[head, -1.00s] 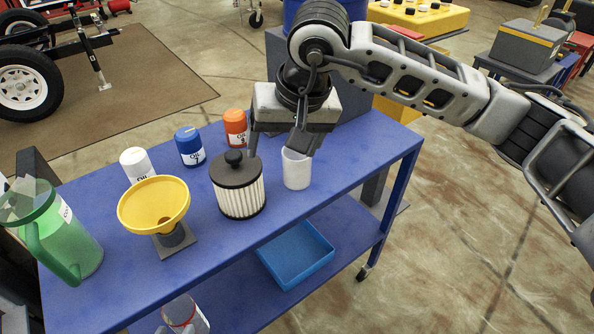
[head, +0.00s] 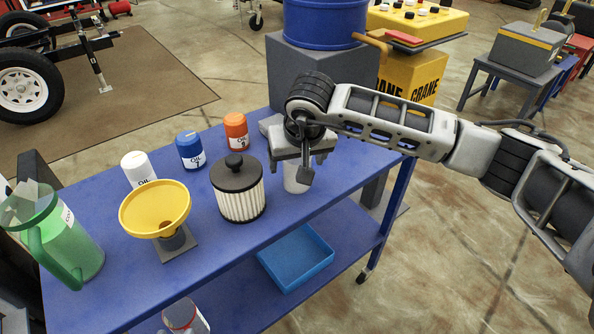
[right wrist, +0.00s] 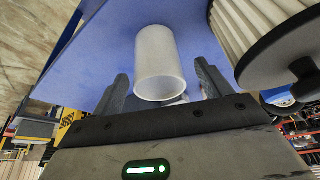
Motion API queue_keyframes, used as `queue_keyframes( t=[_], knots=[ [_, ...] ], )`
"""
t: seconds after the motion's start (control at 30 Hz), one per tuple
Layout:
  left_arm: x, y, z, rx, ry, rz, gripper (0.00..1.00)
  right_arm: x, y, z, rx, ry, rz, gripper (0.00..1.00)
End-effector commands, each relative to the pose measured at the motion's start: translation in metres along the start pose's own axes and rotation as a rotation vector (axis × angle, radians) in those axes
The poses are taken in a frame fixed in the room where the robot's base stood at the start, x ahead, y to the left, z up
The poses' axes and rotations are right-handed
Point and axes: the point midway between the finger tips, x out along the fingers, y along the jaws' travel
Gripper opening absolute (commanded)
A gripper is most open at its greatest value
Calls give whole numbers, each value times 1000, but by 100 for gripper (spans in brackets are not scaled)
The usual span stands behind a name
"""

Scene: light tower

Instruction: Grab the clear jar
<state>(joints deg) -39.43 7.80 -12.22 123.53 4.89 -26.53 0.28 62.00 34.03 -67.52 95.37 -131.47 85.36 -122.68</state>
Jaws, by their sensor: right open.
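A whitish, cloudy-clear jar (head: 297,182) stands upright on the blue table near its right part. In the right wrist view the jar (right wrist: 160,62) shows between the two fingers, with a gap on each side. My right gripper (head: 302,165) is open above and around the jar, and it hides much of the jar in the head view. The right gripper also shows in the right wrist view (right wrist: 163,82). Another clear vessel with a red band (head: 185,317) is on the lower shelf, partly cut off. My left gripper is not in view.
A black-topped pleated filter (head: 240,203) stands close left of the jar. A yellow funnel (head: 150,210), a green jug (head: 65,240) and white, blue (head: 190,150) and orange (head: 236,132) oil bottles are farther left. A blue tray (head: 297,258) is on the lower shelf.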

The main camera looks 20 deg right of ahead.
Motion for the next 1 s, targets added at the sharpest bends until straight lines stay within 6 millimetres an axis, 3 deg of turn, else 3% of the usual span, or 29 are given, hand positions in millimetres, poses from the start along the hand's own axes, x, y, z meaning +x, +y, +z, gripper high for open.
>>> queue_keyframes(
  t=[0.2, 0.5, 0.67, 0.7, 1.0],
  knots=[
    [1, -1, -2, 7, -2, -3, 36, 30, 2, 1, 1, -4, -1, 77],
    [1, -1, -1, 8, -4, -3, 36, 35, 2, 0, 0, 0, -1, 77],
    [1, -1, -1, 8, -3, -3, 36, 35, 2, 0, 0, 0, -1, 33],
    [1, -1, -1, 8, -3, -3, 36, 35, 2, 0, 0, 0, -1, 29],
    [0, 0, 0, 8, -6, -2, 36, 32, 3, -1, 1, 1, -1, 29]
  ],
)
